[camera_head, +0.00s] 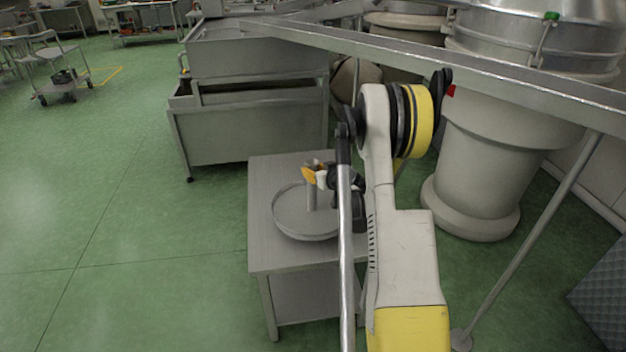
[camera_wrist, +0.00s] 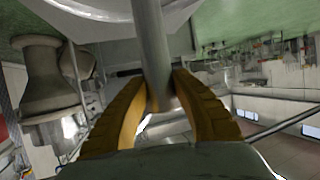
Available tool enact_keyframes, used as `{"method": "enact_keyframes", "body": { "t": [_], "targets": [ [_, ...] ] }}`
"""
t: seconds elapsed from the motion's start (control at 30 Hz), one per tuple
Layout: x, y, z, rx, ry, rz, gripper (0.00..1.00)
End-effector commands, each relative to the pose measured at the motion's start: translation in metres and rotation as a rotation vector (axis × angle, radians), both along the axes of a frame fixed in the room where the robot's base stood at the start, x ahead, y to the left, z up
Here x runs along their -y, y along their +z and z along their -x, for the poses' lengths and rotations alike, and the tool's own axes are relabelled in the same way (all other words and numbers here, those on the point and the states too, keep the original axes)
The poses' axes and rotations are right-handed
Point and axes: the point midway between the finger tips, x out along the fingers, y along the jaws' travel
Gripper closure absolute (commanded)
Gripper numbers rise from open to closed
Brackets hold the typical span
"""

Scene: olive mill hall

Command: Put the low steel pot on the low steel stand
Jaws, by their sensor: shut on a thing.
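The low steel pot (camera_head: 290,222) is a shallow round grey dish with an upright steel post in it. It shows over the top of the low steel stand (camera_head: 262,250), a square grey table. I cannot tell whether the pot rests on the stand or hangs just above it. My gripper (camera_head: 316,174) is shut on the post, above the dish. In the wrist view the orange fingers of my gripper (camera_wrist: 161,100) close around the post from both sides, and part of the pot (camera_wrist: 90,8) shows at the top. My arm hides the stand's right side.
A large steel trough (camera_head: 245,135) stands behind the stand. A big round vat (camera_head: 490,160) is at the right. A slanting steel beam (camera_head: 450,68) crosses above, with a thin support leg (camera_head: 530,240). Green floor is free at the left. A trolley (camera_head: 62,75) stands far left.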

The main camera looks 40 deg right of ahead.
Motion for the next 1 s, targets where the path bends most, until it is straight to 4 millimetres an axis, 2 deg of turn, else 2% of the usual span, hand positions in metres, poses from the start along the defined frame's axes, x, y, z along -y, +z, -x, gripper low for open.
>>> {"method": "enact_keyframes", "body": {
  "t": [0.03, 0.13, 0.53, 0.57, 0.6, 1.0],
  "targets": [
    [0.0, -0.012, 0.0, 0.001, -0.001, 0.0, 1.0],
    [0.0, -0.026, 0.0, 0.001, -0.001, 0.0, 1.0],
    [0.001, -0.028, 0.0, 0.001, -0.001, 0.001, 1.0],
    [0.0, -0.028, 0.0, 0.0, 0.0, 0.0, 0.61],
    [0.0, -0.028, 0.0, 0.0, 0.0, 0.0, 0.51],
    [0.0, -0.023, 0.005, 0.0, -0.001, 0.0, 0.51]
  ]
}}
